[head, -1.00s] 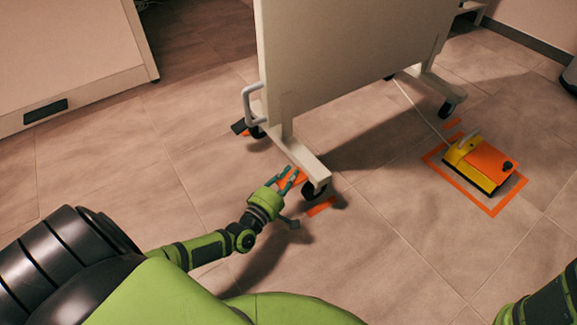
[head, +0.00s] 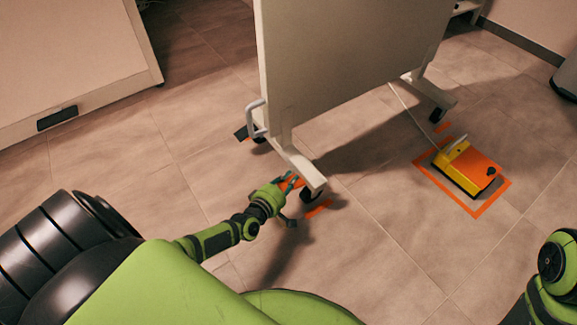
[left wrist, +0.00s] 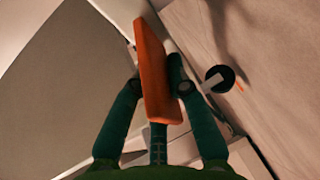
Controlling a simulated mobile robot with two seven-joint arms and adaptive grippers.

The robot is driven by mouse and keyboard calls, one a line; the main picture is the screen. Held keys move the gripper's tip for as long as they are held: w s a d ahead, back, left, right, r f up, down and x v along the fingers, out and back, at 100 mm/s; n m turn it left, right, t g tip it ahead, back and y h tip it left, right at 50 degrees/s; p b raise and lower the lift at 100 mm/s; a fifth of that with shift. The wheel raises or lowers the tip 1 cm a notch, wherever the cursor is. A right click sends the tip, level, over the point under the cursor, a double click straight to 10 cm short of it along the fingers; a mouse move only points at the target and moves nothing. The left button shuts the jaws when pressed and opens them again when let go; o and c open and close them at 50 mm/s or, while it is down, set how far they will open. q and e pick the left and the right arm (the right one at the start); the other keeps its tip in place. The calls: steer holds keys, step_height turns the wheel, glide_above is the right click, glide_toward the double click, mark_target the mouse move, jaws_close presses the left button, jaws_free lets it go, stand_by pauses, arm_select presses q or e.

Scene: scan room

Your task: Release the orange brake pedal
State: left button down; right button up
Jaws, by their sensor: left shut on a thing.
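The orange brake pedal (left wrist: 152,75) shows in the left wrist view as a flat orange bar between my left gripper's (left wrist: 155,90) dark green fingers. In the head view my left gripper (head: 289,183) is low at the near foot of the upright mobile screen (head: 350,75), beside its caster (head: 312,195). The gripper is shut on the pedal. Only a little orange shows there; the fingers hide most of the pedal. My right gripper is out of view; only part of my right arm shows at the lower right.
A yellow and orange foot switch (head: 467,171) sits on the floor inside an orange taped outline, with a cable running toward the screen. Another caster stands at the screen's far foot. A pale cabinet (head: 75,65) is at the upper left. The tiled floor between is clear.

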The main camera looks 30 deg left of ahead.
arm_select(q)
steer(key=c, duration=1.2)
jaws_free()
steer(key=shift+s, duration=0.15)
steer(key=v, duration=1.1)
steer(key=shift+s, duration=0.35)
steer(key=shift+r, duration=0.1)
